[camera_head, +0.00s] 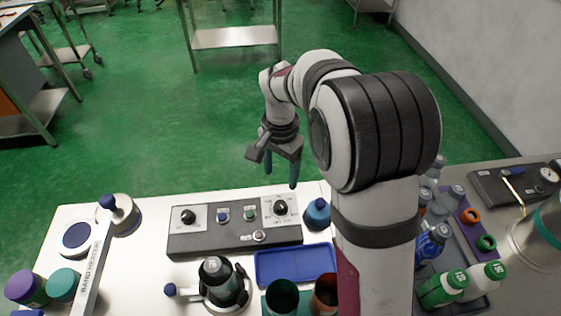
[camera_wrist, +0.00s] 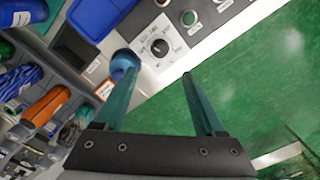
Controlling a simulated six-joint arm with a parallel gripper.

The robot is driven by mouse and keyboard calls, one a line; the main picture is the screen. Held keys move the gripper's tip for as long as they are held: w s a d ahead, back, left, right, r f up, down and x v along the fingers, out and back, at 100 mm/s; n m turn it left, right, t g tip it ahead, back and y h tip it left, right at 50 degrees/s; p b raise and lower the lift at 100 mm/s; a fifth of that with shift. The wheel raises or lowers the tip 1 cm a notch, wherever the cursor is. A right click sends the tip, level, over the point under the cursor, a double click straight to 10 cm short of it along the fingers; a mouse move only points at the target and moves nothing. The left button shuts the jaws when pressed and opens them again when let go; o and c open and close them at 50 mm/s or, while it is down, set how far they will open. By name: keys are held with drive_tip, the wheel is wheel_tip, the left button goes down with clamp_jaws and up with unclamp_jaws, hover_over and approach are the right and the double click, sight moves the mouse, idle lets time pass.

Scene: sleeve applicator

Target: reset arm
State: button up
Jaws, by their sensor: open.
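My gripper (camera_head: 281,172) hangs from the raised arm, pointing down, above the far edge of the white bench and near the control panel (camera_head: 235,237). Its two teal fingers are apart with nothing between them. In the wrist view the fingers of my gripper (camera_wrist: 158,95) are spread, with the control panel (camera_wrist: 218,12), a knob and the green floor beyond them. A blue bottle (camera_wrist: 124,62) shows behind the left finger there. My arm hides part of the bench's right side in the head view.
A blue tray (camera_head: 296,265) lies in front of the panel. A dark bottle (camera_head: 217,280) stands in a round holder at the front. A lever arm (camera_head: 92,272) and round pads are at left. The air above the bench's left side is clear.

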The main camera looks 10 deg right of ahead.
wheel_tip(320, 180, up, 4)
drive_tip(key=shift+f, duration=0.1)
idle(0.4)
drive_tip(key=s+r+n+y, duration=0.1)
drive_tip(key=s+r+n, duration=0.1)
drive_tip(key=s, duration=2.6)
drive_tip(key=shift+d+n+y, duration=0.4)
drive_tip(key=shift+n, duration=0.3)
drive_tip(key=shift+w, duration=0.1)
idle(0.8)
